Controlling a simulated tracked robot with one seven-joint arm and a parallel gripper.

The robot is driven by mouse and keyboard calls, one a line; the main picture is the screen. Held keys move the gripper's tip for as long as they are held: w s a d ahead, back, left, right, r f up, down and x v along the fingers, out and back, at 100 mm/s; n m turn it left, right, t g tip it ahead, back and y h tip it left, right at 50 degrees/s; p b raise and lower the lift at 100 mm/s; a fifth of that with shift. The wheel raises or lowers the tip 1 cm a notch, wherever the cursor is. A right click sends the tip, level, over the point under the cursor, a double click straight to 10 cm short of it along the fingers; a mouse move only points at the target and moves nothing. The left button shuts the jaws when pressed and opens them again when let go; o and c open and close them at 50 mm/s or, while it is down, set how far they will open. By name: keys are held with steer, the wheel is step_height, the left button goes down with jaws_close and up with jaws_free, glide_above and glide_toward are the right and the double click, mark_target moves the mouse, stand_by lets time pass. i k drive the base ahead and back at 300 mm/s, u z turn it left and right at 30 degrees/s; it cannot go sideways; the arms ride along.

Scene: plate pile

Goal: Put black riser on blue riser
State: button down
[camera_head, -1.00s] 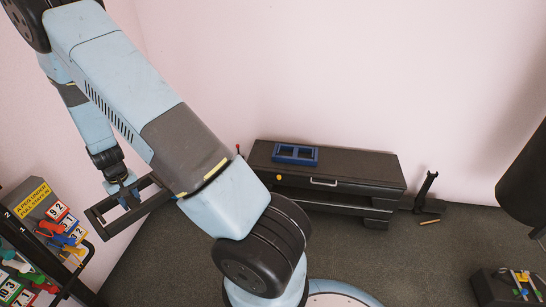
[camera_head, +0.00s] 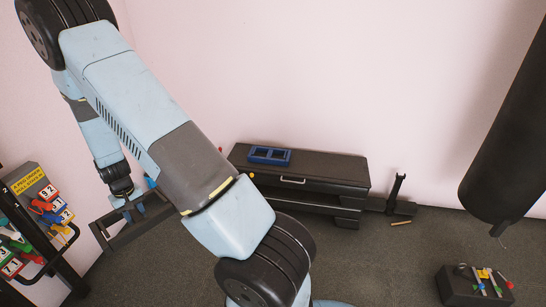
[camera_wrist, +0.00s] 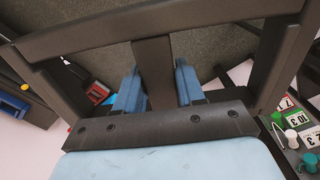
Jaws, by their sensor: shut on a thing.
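The black riser (camera_head: 138,232) is an open rectangular frame, held in the air at the left in the head view. My gripper (camera_head: 127,201) is shut on its middle bar. In the wrist view the black riser (camera_wrist: 153,78) spans the picture, with its middle bar between my two blue fingers. The blue riser (camera_head: 270,155) is a small blue frame with two openings, lying on top of the black cabinet, apart from the black riser. It shows partly at the left edge of the wrist view (camera_wrist: 10,112). My arm hides part of the black riser's right end.
The low black cabinet (camera_head: 325,170) stands against the pink wall; its top right of the blue riser is clear. A rack with numbered tags (camera_head: 45,215) is at the left. A black hanging bag (camera_head: 510,130) and a black box (camera_head: 470,285) are at the right.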

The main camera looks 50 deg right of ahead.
mark_target(270, 154)
steer(key=z, duration=3.3)
steer(key=k, duration=0.1)
steer(key=u, duration=2.6)
